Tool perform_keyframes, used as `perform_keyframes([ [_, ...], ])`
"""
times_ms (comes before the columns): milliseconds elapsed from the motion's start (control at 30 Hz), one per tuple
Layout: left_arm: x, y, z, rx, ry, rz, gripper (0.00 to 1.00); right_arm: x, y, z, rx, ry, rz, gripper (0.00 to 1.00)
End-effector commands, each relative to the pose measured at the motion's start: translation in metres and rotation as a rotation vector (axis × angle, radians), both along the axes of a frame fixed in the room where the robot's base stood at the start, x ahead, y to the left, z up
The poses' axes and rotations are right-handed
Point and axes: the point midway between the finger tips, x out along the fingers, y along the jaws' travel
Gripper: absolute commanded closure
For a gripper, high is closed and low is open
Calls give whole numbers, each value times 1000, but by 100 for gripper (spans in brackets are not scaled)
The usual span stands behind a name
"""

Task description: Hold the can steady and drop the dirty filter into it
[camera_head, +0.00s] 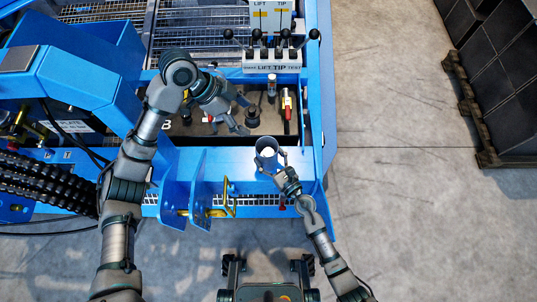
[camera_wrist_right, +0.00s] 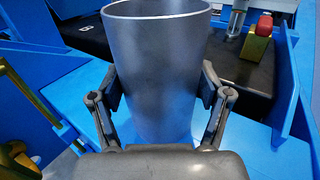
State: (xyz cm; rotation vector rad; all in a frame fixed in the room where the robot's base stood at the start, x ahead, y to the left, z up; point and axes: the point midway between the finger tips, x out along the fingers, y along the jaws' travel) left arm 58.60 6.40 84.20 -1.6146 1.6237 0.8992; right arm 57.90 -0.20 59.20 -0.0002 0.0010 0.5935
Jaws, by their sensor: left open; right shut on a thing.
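The can (camera_head: 266,146) is a grey, open-topped metal cylinder near the front edge of the blue machine. It fills the middle of the right wrist view (camera_wrist_right: 158,75), upright, with a finger pad against each side. My right gripper (camera_head: 273,165) is shut on it. My left gripper (camera_head: 238,117) is open, above the machine's dark recess, up and left of the can and apart from it. I cannot make out the dirty filter for certain. A pale patch shows inside the can in the head view; I cannot tell what it is.
A grey cylindrical fitting (camera_head: 271,88) and a red-topped valve (camera_head: 287,103) stand in the recess. Black-knobbed levers (camera_head: 272,50) are behind them. A yellow handle (camera_head: 230,198) sticks out at the front. Dark crates (camera_head: 500,75) stand far right; the concrete floor between is clear.

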Motion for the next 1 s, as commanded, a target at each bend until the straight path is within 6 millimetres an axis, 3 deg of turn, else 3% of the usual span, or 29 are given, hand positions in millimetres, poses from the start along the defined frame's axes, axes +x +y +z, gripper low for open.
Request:
perform_keyframes([
  [267,0,1,1,0,0,0,20,0,0,1,1,-2,0,93],
  [300,0,1,1,0,0,0,20,0,0,1,1,-2,0,14],
  [367,0,1,1,0,0,0,20,0,0,1,1,-2,0,0],
  [767,0,0,1,0,0,0,20,-3,-2,0,0,0,0,0],
  [1000,0,0,1,0,0,0,20,-37,-25,-2,-3,1,1,0],
])
